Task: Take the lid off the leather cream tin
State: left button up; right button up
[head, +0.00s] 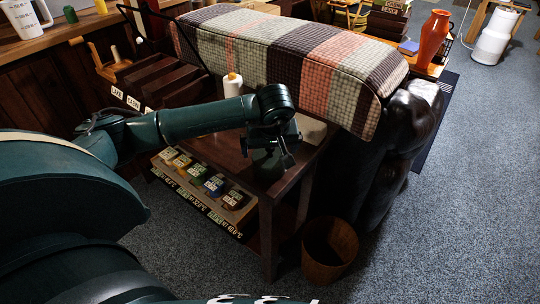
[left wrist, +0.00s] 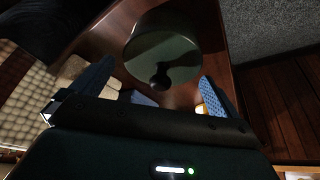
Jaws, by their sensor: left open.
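A round dark-green tin (left wrist: 150,50) with a flat lid and a small dark knob (left wrist: 160,76) shows in the left wrist view, on a brown wooden table. I take it to be the leather cream tin. In the head view my left gripper and wrist cover most or all of that spot, so I cannot make the tin out clearly. My left gripper (head: 278,155) points down over the small wooden side table (head: 226,150). In the left wrist view its blue-padded fingers (left wrist: 157,78) are open and apart, with the knob between them in the picture. My right gripper is out of view.
A plaid padded bench (head: 290,50) is close behind. A wooden bin (head: 328,250) stands on the carpet, which is clear to the right.

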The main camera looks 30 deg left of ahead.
pick_arm(q)
jog(key=shift+c, duration=0.6)
jog(key=c, duration=0.7)
jog(key=shift+c, duration=0.2)
jog(key=shift+r, duration=0.1)
